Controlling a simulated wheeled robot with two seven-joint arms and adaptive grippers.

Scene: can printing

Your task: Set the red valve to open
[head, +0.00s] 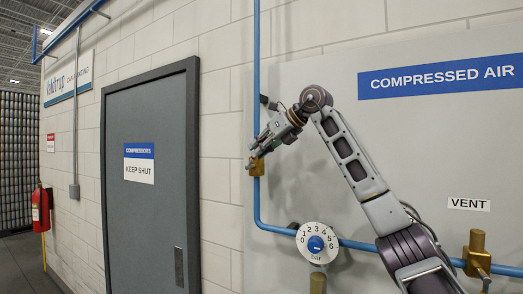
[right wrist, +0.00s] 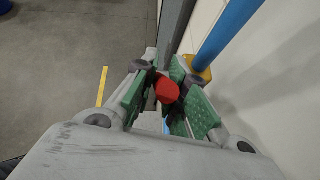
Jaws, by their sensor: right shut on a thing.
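The red valve shows as a rounded red handle end (right wrist: 167,90) between the green-padded fingers in the right wrist view. Its brass body (head: 257,168) sits on the vertical blue pipe in the head view, and a bit of brass also shows in the right wrist view (right wrist: 203,72). My right gripper (head: 253,158) is at this valve, shut on the red handle. In the head view the gripper hides the handle, so I cannot tell its angle to the pipe. My left gripper is not in view.
A round white gauge dial (head: 317,243) is on the pipe below. Another brass valve (head: 477,252) is at the lower right, under the VENT sign (head: 469,204). A closed grey door (head: 150,185) and a red extinguisher (head: 41,208) are to the left.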

